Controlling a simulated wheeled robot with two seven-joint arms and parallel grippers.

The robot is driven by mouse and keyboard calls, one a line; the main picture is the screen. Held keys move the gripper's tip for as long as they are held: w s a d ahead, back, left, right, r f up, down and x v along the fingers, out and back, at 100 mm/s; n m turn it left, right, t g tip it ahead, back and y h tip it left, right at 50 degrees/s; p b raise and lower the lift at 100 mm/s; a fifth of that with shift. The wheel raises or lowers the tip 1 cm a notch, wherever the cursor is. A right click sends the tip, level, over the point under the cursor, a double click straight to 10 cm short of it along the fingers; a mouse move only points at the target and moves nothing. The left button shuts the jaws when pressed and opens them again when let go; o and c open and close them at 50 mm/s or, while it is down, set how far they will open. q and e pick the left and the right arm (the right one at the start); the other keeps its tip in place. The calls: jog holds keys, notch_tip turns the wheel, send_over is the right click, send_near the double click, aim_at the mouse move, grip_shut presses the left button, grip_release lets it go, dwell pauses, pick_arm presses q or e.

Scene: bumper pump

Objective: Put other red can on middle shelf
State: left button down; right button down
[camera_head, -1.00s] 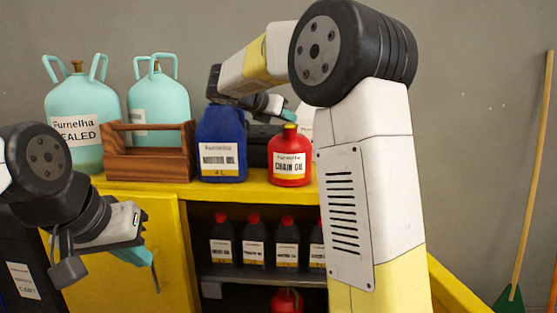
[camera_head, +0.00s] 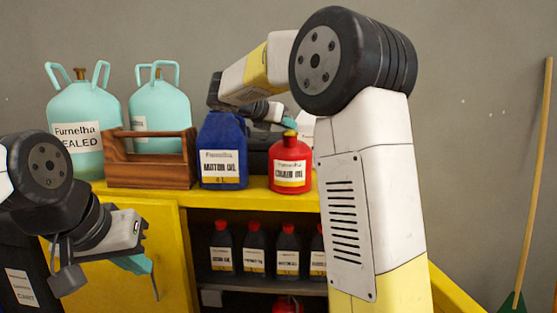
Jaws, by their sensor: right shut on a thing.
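A red can (camera_head: 290,170) with a yellow cap stands upright on the yellow cabinet's top (camera_head: 262,198). My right gripper (camera_head: 289,123) reaches over from behind; its teal fingertip is at the can's top, shut on it, with the contact largely hidden. Another red can (camera_head: 287,304) shows partly inside the cabinet, below a shelf (camera_head: 262,285) of black bottles with red caps. My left gripper (camera_head: 152,275) hangs in front of the yellow cabinet door, apart from the cans; its finger opening is not clear.
A blue motor oil jug (camera_head: 222,150) stands just left of the upper red can. A wooden carrier (camera_head: 150,170) and two teal gas cylinders (camera_head: 75,120) stand further left. My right arm hides the cabinet's right side. A broom (camera_head: 535,190) leans at the far right.

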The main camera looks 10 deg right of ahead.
jog(key=shift+r, duration=0.25)
